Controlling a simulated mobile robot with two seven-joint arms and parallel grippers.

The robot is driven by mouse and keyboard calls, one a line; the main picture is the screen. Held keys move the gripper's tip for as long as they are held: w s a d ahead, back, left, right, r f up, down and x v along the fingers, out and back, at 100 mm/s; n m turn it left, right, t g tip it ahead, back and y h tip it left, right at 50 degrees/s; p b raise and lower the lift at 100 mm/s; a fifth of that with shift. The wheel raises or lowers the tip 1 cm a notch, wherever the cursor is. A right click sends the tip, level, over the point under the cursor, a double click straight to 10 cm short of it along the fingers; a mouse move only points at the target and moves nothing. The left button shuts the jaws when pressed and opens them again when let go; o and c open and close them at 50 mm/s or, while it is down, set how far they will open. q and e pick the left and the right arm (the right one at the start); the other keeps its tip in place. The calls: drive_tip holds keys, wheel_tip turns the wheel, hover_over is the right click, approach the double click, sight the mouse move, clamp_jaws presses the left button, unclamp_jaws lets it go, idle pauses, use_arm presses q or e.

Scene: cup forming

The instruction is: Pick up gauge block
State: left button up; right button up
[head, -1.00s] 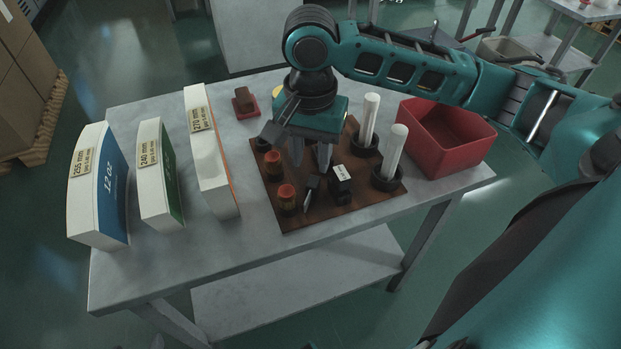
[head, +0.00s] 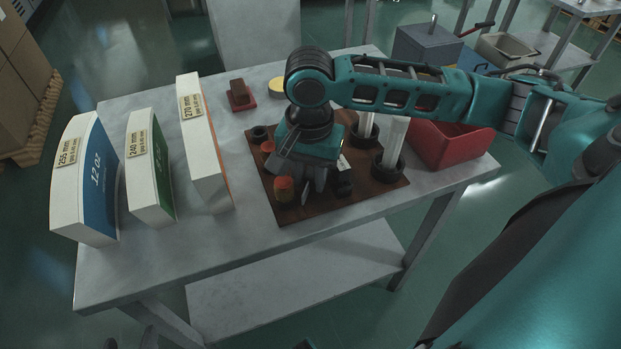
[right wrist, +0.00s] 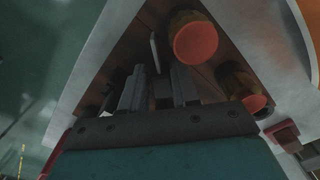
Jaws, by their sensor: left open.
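My right gripper (head: 312,182) points down low over the brown board (head: 345,202). In the right wrist view its fingers (right wrist: 155,88) stand apart, with a dark piece (right wrist: 162,92) between them; I cannot tell whether they touch it. A thin metal piece (right wrist: 154,50) shows just beyond. A black block (head: 344,187) with a white label (head: 343,163) stands just right of the gripper, partly hidden. I cannot tell which of these small pieces is the gauge block. My left gripper (head: 130,342) shows only as dark, separated tips at the bottom edge, away from the board.
Red-capped pots (head: 284,190) stand close left of the right gripper. White rods (head: 392,145) in black holders and a red bin (head: 450,145) are to the right. Tall labelled gauges (head: 90,180) stand on the left. The table front (head: 200,245) is clear.

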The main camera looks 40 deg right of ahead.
use_arm(q)
drive_tip(key=shift+s+f, duration=0.15)
use_arm(e)
clamp_jaws()
wheel_tip(320, 180, up, 11)
drive_tip(key=p, duration=0.4)
use_arm(q)
drive_tip(key=shift+y, duration=0.4)
drive_tip(key=r+p, duration=0.1)
drive_tip(key=a+r+p, duration=0.1)
drive_tip(key=s+a+r+p, duration=0.1)
drive_tip(key=r, duration=0.1)
drive_tip(key=shift+a, duration=0.1)
use_arm(e)
wheel_tip(320, 180, up, 9)
hover_over(309, 176)
drive_tip(key=shift+s, duration=0.1)
